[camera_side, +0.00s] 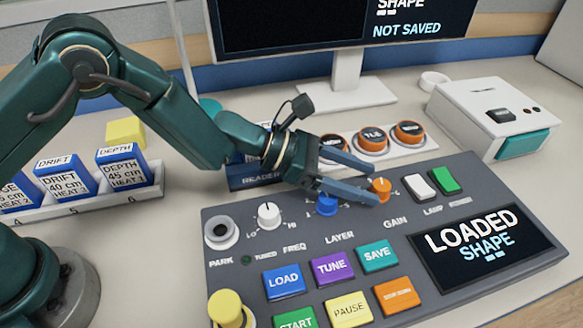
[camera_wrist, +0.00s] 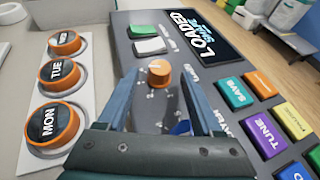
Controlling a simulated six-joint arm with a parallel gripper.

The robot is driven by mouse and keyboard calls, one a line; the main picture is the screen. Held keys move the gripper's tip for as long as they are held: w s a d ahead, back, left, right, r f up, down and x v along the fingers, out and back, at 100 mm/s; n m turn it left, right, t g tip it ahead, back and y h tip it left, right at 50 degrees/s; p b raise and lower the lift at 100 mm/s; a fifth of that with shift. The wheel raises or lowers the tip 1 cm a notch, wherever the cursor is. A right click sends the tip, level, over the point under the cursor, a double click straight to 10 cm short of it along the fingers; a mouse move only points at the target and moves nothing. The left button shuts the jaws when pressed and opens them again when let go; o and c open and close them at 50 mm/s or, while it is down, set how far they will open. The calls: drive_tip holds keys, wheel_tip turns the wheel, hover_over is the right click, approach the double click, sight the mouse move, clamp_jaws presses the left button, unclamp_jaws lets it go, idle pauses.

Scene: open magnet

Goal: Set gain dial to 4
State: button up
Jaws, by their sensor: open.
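The gain dial is an orange knob (camera_side: 381,188) on the grey control panel (camera_side: 320,254), above the word GAIN. My gripper (camera_side: 371,182) is open, its two blue-grey fingers reaching over the panel from the left toward the orange knob. In the wrist view, the orange knob (camera_wrist: 158,73) shows just ahead, between the fingertips of my gripper (camera_wrist: 160,78). A pale mark is on top of the knob; the scale numbers around it are too small to read. I cannot tell whether a finger touches the knob. The panel's screen (camera_side: 486,246) reads LOADED SHAPE.
Left of the gain dial are a blue layer knob (camera_side: 327,205) and a white frequency knob (camera_side: 268,215). White and green switches (camera_side: 444,180) lie to its right. Orange day-marked discs (camera_side: 372,142) stand behind. A monitor (camera_side: 345,25) reads NOT SAVED. Coloured buttons (camera_side: 332,267) fill the front.

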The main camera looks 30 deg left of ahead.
drive_tip(key=shift+x, duration=1.25)
clamp_jaws()
drive_tip(key=shift+w+g, duration=0.1)
drive_tip(key=shift+g, duration=0.2)
